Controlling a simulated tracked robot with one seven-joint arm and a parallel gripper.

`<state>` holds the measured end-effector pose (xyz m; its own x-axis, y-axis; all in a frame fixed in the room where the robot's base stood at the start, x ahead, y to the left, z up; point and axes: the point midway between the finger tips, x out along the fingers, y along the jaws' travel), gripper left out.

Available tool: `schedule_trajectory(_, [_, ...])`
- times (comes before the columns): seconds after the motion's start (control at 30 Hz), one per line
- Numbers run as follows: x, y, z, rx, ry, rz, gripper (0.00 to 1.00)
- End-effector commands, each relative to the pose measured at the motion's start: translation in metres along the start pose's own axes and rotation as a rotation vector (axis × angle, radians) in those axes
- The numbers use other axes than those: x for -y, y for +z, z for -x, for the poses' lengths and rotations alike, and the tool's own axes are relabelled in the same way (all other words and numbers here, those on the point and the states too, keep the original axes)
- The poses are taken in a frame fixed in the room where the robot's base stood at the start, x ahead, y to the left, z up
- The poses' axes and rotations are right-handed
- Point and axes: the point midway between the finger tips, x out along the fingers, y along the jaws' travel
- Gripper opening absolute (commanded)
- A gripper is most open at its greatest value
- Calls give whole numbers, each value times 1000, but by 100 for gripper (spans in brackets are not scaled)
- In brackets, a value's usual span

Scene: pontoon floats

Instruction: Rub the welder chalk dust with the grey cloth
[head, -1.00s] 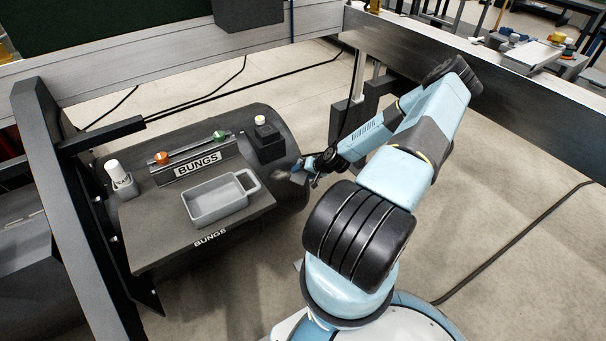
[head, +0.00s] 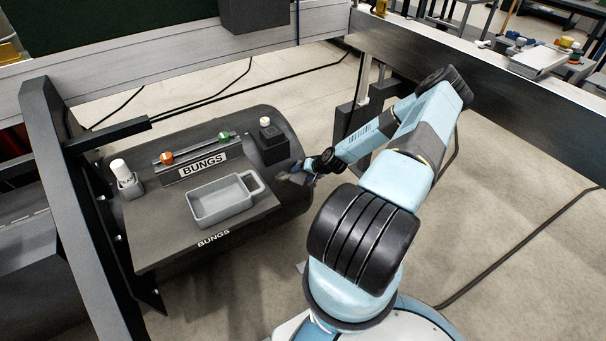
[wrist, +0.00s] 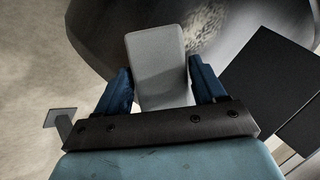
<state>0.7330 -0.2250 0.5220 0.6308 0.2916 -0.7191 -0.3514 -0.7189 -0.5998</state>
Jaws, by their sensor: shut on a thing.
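My gripper (wrist: 161,85) is shut on the grey cloth (wrist: 157,62), a pale grey pad between its two blue fingers. The chalk dust (wrist: 206,28) is a pale speckled patch on the dark rounded float (wrist: 105,32), just beyond and to the right of the cloth's far end in the wrist view. I cannot tell whether the cloth touches the float. In the head view my gripper (head: 304,177) is at the right end of the float (head: 296,203), and the cloth is small and hard to make out there.
A grey tray (head: 222,214) lies on the board marked BUNGS (head: 160,240). A rack with an orange and a green bung (head: 200,153) stands behind it. A white-capped bottle (head: 123,174) is at left, a dark block with a white-topped item (head: 270,140) at right. The floor at right is open.

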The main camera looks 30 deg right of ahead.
Motion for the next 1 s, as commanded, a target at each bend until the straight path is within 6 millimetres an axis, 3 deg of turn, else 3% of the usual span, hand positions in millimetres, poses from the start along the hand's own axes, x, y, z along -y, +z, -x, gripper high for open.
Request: schedule_trajectory(1.0, [0,-5,-12,0,0,1,45])
